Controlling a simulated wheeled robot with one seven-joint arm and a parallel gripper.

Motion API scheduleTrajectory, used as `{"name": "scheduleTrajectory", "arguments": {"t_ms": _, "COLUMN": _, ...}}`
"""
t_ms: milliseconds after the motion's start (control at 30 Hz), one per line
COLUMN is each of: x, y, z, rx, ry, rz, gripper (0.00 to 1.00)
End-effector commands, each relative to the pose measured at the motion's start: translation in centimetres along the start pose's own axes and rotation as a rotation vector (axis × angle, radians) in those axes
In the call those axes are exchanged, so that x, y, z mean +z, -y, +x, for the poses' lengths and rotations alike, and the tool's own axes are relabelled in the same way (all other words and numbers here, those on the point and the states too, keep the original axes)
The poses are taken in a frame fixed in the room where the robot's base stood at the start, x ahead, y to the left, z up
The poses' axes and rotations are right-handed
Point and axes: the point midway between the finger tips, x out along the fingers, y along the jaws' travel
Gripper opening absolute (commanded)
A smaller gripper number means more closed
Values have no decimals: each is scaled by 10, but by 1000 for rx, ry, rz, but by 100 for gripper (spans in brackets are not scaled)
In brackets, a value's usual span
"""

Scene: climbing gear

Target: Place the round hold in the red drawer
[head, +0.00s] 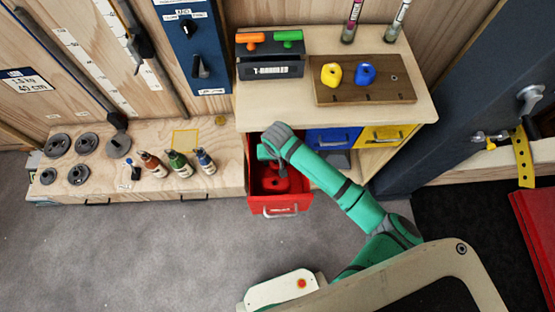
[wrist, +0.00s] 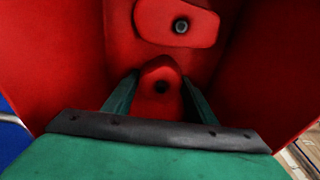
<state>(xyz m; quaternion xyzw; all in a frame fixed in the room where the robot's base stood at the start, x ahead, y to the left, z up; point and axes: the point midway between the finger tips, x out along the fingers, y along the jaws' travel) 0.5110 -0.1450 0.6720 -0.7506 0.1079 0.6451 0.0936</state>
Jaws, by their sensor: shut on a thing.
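The red drawer (head: 292,203) is pulled open under the left end of the bench in the head view. Its red walls (wrist: 50,55) fill most of the wrist view. My gripper (wrist: 160,97) is inside the drawer, its two fingers on either side of a red hold with a rounded top and a dark bolt hole, which I take as the round hold (wrist: 160,78). The gripper is shut on it. Another red hold (wrist: 178,22) with a bolt hole lies beyond it in the drawer. In the head view my wrist hides part of the drawer, and the fingertips are not clear.
Blue (head: 333,138) and yellow (head: 385,136) drawers are to the right. The bench top (head: 290,115) bears a T-handles box (head: 270,68) and a wooden board (head: 365,95) with yellow and blue holds. Bottles (head: 178,164) and weight discs stand on the low ledge at left.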

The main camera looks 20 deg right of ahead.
Motion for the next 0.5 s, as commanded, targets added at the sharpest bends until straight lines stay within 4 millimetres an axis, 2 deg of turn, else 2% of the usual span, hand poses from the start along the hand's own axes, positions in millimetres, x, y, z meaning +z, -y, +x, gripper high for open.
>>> {"name": "scheduleTrajectory", "arguments": {"t_ms": 267, "x": 0, "y": -2, "z": 2, "rx": 0, "ry": 0, "rz": 3, "gripper": 20}}
{"name": "scheduleTrajectory", "arguments": {"t_ms": 300, "x": 0, "y": -2, "z": 2, "rx": 0, "ry": 0, "rz": 2, "gripper": 61}}
{"name": "scheduleTrajectory", "arguments": {"t_ms": 333, "x": 0, "y": -1, "z": 2, "rx": 0, "ry": 0, "rz": 1, "gripper": 68}}
{"name": "scheduleTrajectory", "arguments": {"t_ms": 500, "x": 0, "y": 5, "z": 2, "rx": -2, "ry": 0, "rz": -10, "gripper": 70}}
